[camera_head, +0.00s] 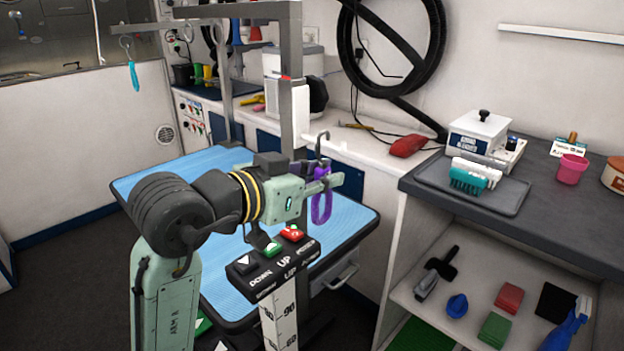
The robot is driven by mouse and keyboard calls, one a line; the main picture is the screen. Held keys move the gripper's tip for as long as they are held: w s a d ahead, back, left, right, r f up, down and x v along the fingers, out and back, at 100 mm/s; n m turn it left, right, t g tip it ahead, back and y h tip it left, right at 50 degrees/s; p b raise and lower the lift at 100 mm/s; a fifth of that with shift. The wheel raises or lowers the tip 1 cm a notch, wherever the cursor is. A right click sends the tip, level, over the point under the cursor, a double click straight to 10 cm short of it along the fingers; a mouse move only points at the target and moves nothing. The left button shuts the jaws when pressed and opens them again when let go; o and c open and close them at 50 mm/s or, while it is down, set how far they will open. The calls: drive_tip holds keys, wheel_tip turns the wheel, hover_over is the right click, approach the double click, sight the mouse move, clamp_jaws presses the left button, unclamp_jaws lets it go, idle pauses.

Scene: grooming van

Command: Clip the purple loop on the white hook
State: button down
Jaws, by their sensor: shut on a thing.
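My gripper (326,182) is at the middle of the view, pointing right, shut on the purple loop (321,208). The purple strap shows above and below the fingers, and its lower part hangs as a closed loop. A thin grey metal hook or clip (323,142) stands up just above the strap; I cannot tell whether it belongs to the loop. A pale hook (125,42) hangs from the grey overhead bar at the upper left, with a teal loop (134,75) on it.
A blue-topped grooming table (160,180) lies under my arm, with a grey post (292,90) rising beside it. A black button box (272,262) stands close below my gripper. A dark counter (560,215) with a tray and brushes is at the right.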

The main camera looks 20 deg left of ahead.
drive_tip(key=shift+r+x, duration=0.2)
drive_tip(key=shift+x, duration=0.65)
drive_tip(key=shift+f+b, duration=0.55)
drive_tip(key=shift+f, duration=0.15)
drive_tip(key=c, duration=1.5)
unclamp_jaws()
drive_tip(key=shift+o, duration=0.2)
drive_tip(key=p+v, duration=0.1)
drive_tip(key=v, duration=0.6)
drive_tip(key=shift+p+v, duration=0.65)
drive_tip(key=shift+v, duration=1.85)
